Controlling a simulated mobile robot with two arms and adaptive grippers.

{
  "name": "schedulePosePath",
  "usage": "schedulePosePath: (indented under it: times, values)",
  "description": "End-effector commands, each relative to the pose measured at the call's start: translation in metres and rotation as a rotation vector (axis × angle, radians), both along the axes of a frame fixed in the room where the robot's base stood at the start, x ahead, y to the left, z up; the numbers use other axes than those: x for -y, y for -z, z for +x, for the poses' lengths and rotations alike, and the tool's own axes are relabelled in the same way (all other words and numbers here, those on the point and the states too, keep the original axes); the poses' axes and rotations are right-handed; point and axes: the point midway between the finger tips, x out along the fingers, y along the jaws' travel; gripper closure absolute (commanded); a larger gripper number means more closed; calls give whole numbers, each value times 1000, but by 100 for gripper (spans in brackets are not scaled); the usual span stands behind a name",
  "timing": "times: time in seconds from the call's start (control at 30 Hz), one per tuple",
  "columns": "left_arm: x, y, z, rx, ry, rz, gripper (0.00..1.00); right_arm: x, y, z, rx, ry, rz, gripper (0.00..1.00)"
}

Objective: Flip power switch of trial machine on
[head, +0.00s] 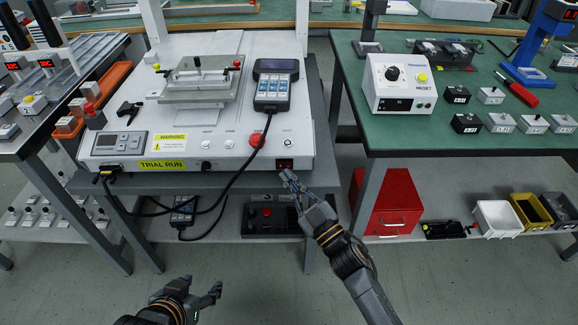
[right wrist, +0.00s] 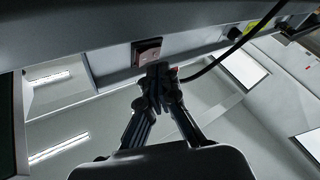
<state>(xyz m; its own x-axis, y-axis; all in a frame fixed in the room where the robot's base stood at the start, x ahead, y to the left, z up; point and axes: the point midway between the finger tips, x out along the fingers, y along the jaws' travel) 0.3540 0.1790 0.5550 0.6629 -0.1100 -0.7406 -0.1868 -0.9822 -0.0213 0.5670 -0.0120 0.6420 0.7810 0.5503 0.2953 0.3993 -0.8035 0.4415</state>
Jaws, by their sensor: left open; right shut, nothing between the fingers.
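The trial machine (head: 180,166) is the white bench unit with a yellow TRIAL RUN label on its front face. Its power switch (head: 285,164) is a small dark reddish rocker at the right end of that front face. In the right wrist view the switch (right wrist: 147,51) sits just beyond the fingertips. My right gripper (head: 289,180) is shut and empty, its tips just below and in front of the switch; contact cannot be told. In the right wrist view the closed fingers (right wrist: 158,77) overlap the switch's lower edge. My left gripper (head: 205,287) is open and empty, low over the floor.
A black cable (head: 244,170) hangs from the pendant (head: 274,88) over the machine's front, left of the switch. A red emergency button (head: 257,140) sits above it. The green table (head: 440,140) stands to the right, with a red cabinet (head: 388,203) below. The floor in front is clear.

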Motion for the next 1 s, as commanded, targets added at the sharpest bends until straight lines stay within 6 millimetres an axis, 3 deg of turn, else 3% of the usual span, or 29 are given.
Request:
schedulePosePath:
  times: [1.0]
  values:
    - [0, 0, 1, 4, 0, -1, 46, 2, 0, 12, 0, 0, 0, 100]
